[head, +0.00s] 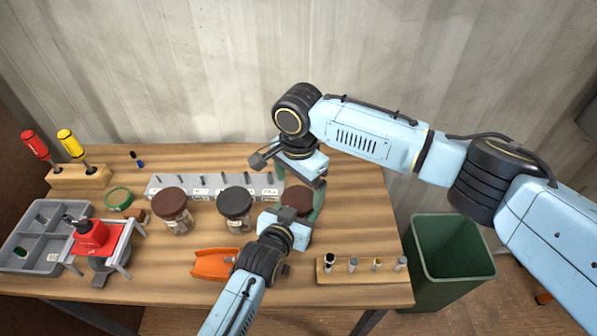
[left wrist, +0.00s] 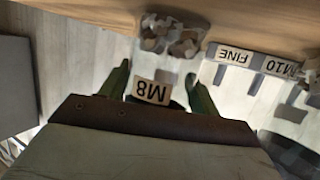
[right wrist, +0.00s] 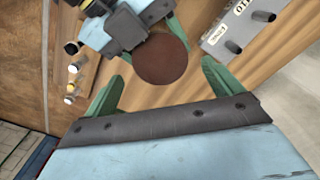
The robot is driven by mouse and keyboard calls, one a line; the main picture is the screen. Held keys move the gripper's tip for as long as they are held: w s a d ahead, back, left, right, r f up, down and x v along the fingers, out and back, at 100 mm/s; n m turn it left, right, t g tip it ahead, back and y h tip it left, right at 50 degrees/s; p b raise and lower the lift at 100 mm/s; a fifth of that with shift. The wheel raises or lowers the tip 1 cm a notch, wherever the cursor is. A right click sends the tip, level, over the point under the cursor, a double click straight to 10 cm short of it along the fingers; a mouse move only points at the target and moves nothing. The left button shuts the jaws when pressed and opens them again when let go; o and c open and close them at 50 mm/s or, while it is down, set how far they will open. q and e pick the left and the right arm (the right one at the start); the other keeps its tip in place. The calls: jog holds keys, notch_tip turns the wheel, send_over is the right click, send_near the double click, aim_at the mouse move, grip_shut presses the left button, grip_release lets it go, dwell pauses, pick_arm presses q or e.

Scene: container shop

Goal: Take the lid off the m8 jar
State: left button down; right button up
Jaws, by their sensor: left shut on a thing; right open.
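The m8 jar, with its round brown lid (head: 297,197), stands at the right of the row of jars. Its M8 label (left wrist: 152,91) shows between the fingers of my left gripper in the left wrist view. My left gripper (left wrist: 158,88) is shut on the jar's body. My right gripper (right wrist: 160,88) is open above the jar. The brown lid also shows in the right wrist view (right wrist: 161,60), ahead of the right fingertips and roughly between them. In the head view the two grippers hide most of the jar body.
A black-lidded jar (head: 235,204) and another brown-lidded jar (head: 172,204) stand to the left. A grey labelled rack (head: 157,187) runs behind them. An orange tray (head: 212,265) lies in front. A wooden block with bits (head: 340,277) is at the front right, near a green bin (head: 452,282).

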aim_at(298, 199)
jog(key=shift+f, duration=1.8)
jog(key=c, duration=1)
jog(key=n, duration=0.7)
jog(key=shift+n, duration=0.3)
jog(key=n, duration=0.5)
jog(key=shift+r+n, duration=0.1)
jog(key=shift+n, duration=0.3)
jog(key=o, duration=1.1)
jog(key=shift+c, duration=0.2)
jog(key=shift+a, duration=0.1)
